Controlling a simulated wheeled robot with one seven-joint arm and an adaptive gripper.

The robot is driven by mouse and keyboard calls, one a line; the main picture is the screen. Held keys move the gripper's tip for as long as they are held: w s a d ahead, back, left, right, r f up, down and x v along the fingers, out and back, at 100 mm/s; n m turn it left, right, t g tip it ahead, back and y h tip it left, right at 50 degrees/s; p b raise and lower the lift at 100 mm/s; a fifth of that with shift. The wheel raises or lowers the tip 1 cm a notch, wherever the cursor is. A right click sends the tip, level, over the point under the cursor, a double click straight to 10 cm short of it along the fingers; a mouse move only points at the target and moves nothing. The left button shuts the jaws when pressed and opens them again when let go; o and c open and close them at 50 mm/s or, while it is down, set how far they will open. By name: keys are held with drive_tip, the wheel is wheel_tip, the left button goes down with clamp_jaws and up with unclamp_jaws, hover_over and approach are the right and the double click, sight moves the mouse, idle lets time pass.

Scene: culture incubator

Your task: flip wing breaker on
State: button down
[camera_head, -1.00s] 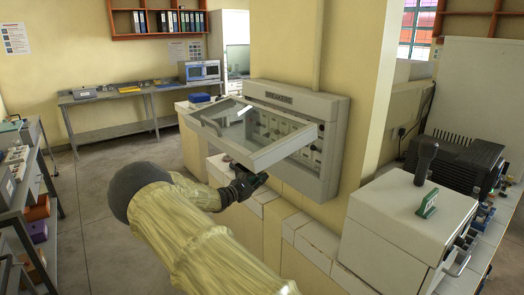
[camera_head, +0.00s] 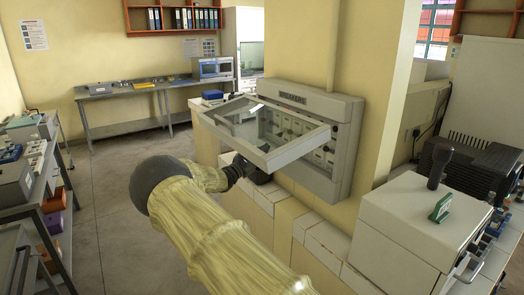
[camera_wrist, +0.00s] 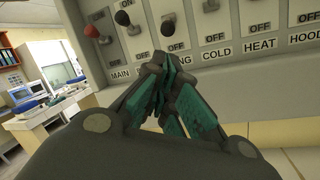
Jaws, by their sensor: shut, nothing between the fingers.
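The grey breaker box (camera_head: 345,140) is on the yellow pillar, its glazed cover (camera_head: 262,128) swung open toward me. In the wrist view its panel (camera_wrist: 285,65) carries a row of switches marked MAIN, COLD, HEAT and HOOD. A partly covered label ending in "NG" (camera_wrist: 184,62) sits between MAIN and COLD, with OFF above it and a dark-knobbed switch (camera_wrist: 168,28) over that. My gripper (camera_wrist: 162,62) is shut and empty, its tips at the panel's lower part, covering the start of that label. In the head view my gripper (camera_head: 240,170) is below the open cover; contact cannot be told.
A red knob (camera_wrist: 91,31) and another grey-black knob (camera_wrist: 122,18) are left of the dark-knobbed switch. A white-tiled ledge (camera_head: 290,215) runs below the box. A white machine (camera_head: 410,225) stands at right, a shelf rack (camera_head: 40,190) at left. The floor between is clear.

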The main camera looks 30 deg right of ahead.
drive_tip(key=p+x, duration=0.3)
drive_tip(key=x, duration=0.4)
drive_tip(key=shift+d, duration=0.15)
drive_tip(key=shift+s+d+b, duration=0.1)
drive_tip(key=shift+s+b, duration=0.05)
drive_tip(key=shift+b, duration=0.2)
